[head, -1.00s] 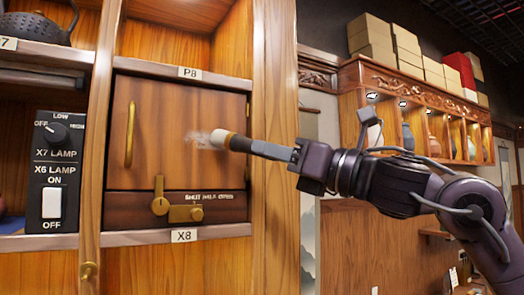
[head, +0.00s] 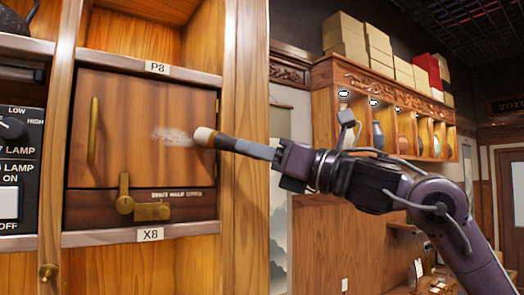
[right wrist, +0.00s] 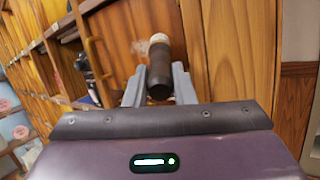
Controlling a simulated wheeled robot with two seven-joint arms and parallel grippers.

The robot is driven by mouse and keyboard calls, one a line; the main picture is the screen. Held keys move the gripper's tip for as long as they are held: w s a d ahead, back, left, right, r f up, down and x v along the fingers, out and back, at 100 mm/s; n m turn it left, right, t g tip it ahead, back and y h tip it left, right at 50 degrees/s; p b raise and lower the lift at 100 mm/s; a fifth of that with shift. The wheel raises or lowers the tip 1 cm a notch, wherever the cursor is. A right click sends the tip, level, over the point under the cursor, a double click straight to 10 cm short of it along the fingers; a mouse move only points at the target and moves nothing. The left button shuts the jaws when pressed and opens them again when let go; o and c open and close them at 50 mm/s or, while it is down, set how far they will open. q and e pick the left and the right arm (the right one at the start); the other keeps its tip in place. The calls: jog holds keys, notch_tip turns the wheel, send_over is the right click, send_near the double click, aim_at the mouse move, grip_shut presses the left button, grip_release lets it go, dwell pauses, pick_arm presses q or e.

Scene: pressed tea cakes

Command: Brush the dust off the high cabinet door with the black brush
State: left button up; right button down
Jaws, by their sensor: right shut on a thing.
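The high cabinet door (head: 135,115) is brown wood with a vertical brass handle (head: 93,130) and is closed, between the P8 and X8 labels. A pale dust smudge (head: 173,136) lies on its right half, and also shows in the right wrist view (right wrist: 141,47). My right gripper (head: 262,151) is shut on the black brush (head: 232,143), which also shows in the right wrist view (right wrist: 159,72). Its pale bristle end points at the door just right of the dust; I cannot tell whether it touches. My left gripper is out of view.
A brass latch (head: 125,200) sits below the door beside a sliding piece marked SHUT, HALF, OPEN. A lamp switch panel (head: 18,160) is at the left. A wooden post (head: 250,100) stands right of the door. A carved display shelf (head: 390,100) is farther right.

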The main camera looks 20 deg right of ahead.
jog(key=s+a, duration=0.2)
jog(key=a, duration=0.6)
jog(key=shift+s+a, duration=0.35)
dwell(0.4)
jog(key=shift+s+d+b, duration=0.2)
jog(key=shift+s+d, duration=0.1)
jog(key=shift+s, duration=0.65)
jog(key=shift+s+d+b, duration=0.2)
jog(key=shift+s+d, duration=0.15)
jog(key=shift+s, duration=0.55)
jog(key=shift+s+d+b, duration=0.2)
jog(key=shift+s+d, duration=0.1)
jog(key=shift+s, duration=0.65)
jog(key=s, duration=0.1)
jog(key=s+d, duration=0.1)
jog(key=s, duration=0.1)
jog(key=shift+b, duration=0.35)
jog(key=shift+w, duration=0.15)
